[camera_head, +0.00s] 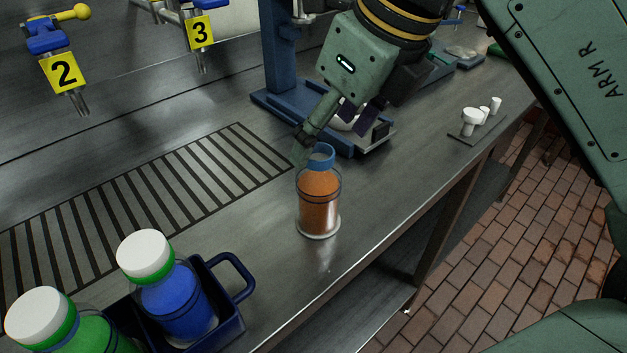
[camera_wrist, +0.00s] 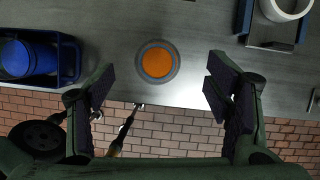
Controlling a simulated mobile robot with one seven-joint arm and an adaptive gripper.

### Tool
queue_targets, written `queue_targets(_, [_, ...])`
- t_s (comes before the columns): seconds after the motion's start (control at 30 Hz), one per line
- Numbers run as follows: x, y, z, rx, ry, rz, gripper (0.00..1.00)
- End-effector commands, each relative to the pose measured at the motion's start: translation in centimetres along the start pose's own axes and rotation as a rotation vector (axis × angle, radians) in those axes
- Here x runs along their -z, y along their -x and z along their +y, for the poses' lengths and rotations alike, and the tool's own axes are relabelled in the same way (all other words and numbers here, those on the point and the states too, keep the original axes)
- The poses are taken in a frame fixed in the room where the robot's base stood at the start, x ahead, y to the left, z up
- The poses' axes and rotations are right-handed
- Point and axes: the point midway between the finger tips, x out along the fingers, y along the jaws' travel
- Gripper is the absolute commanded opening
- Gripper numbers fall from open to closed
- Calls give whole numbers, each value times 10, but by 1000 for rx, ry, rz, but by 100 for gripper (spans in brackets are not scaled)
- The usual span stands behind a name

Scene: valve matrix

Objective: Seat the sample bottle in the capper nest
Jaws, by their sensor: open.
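The sample bottle (camera_head: 319,200), clear with orange contents and a blue neck ring, stands upright and uncapped on the bench. From above it shows as an orange disc (camera_wrist: 158,63) in the wrist view. My gripper (camera_head: 337,128) is open and empty, tilted downward above and behind the bottle in the head view. In the wrist view the bottle lies centred between the lines of my spread fingers (camera_wrist: 160,85), a little beyond their tips, with no contact visible. The capper (camera_head: 283,90) is a blue stand behind my gripper. Its white ring-shaped nest (camera_wrist: 287,8) shows at the wrist view's upper right, partly cut off.
A dark blue carrier (camera_head: 238,275) holds blue (camera_head: 178,300) and green (camera_head: 85,335) bottles at front left. A drain grate (camera_head: 150,185) lies left of the bottle. White caps (camera_head: 469,122) stand on a small plate at right. The bench's front edge is close to the bottle.

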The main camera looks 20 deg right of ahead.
Motion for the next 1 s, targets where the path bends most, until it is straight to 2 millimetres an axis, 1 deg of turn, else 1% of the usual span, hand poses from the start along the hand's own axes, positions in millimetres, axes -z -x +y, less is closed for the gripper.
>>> queue_targets(0.03, [0, -8, 0, -2, 0, 2, 72])
queue_targets(0.1, [0, -17, 0, -1, 1, 1, 72])
queue_targets(0.37, [1, -38, 2, -2, 1, 1, 72])
queue_targets(0.5, [3, -60, 4, -3, 1, 0, 72])
queue_targets(0.6, [3, -73, 3, -1, 1, 0, 72])
queue_targets(0.7, [3, -79, 3, -2, 0, 0, 72])
queue_targets(0.9, [3, -79, 3, 0, 0, -1, 72])
queue_targets(1.0, [3, -79, 3, 0, 0, -1, 66])
